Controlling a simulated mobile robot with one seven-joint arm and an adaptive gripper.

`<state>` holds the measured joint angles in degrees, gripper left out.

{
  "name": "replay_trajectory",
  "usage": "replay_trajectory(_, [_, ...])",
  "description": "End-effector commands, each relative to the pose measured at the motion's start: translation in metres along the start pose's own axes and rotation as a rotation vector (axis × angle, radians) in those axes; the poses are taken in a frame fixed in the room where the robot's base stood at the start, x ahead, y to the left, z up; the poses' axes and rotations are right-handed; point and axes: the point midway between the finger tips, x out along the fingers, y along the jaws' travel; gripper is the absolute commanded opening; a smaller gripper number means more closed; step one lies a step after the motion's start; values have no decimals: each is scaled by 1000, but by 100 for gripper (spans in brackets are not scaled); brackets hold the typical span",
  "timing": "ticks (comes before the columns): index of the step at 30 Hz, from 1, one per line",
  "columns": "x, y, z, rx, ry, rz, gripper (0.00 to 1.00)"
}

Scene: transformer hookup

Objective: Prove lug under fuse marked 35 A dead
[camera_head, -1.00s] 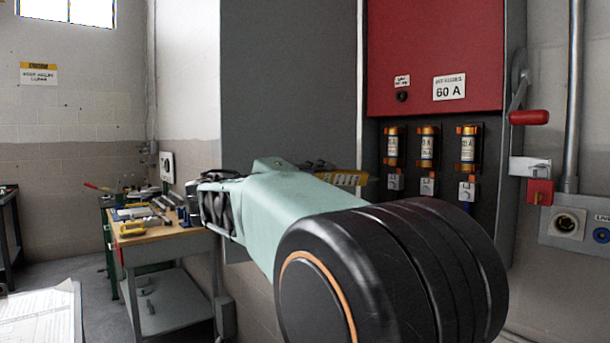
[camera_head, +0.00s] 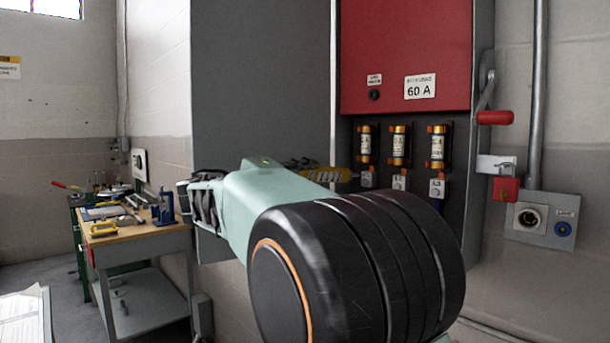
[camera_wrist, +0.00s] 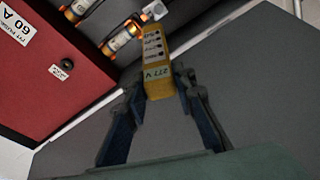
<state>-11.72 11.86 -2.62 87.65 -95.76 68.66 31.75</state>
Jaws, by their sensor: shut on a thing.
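My gripper (camera_wrist: 162,80) is shut on a yellow tester (camera_wrist: 158,48) with a printed face; it also shows in the head view (camera_head: 328,174), partly behind my arm. Three fuses stand in a row in the panel: left (camera_head: 366,141), middle (camera_head: 398,142) and right (camera_head: 437,147). Their ratings are too small to read. Under them sit the left lug (camera_head: 368,180), middle lug (camera_head: 399,183) and right lug (camera_head: 436,189). The tester's end is just left of the left lug in the head view; I cannot tell whether they touch.
A red cover (camera_head: 405,55) marked 60 A is above the fuses. A red-handled lever (camera_head: 494,118) and a red padlock-like piece (camera_head: 505,189) are at the panel's right. An outlet box (camera_head: 545,218) is on the wall. A workbench (camera_head: 140,243) with tools stands left.

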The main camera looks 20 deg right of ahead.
Motion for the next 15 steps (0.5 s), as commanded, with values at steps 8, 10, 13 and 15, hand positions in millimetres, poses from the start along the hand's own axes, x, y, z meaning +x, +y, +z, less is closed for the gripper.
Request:
replay_trajectory(8, [1, 1, 0, 1, 0, 1, 0])
replay_trajectory(10, [2, 1, 0, 1, 0, 1, 0])
replay_trajectory(13, [4, 1, 0, 1, 0, 1, 0])
replay_trajectory(15, [4, 1, 1, 1, 0, 1, 0])
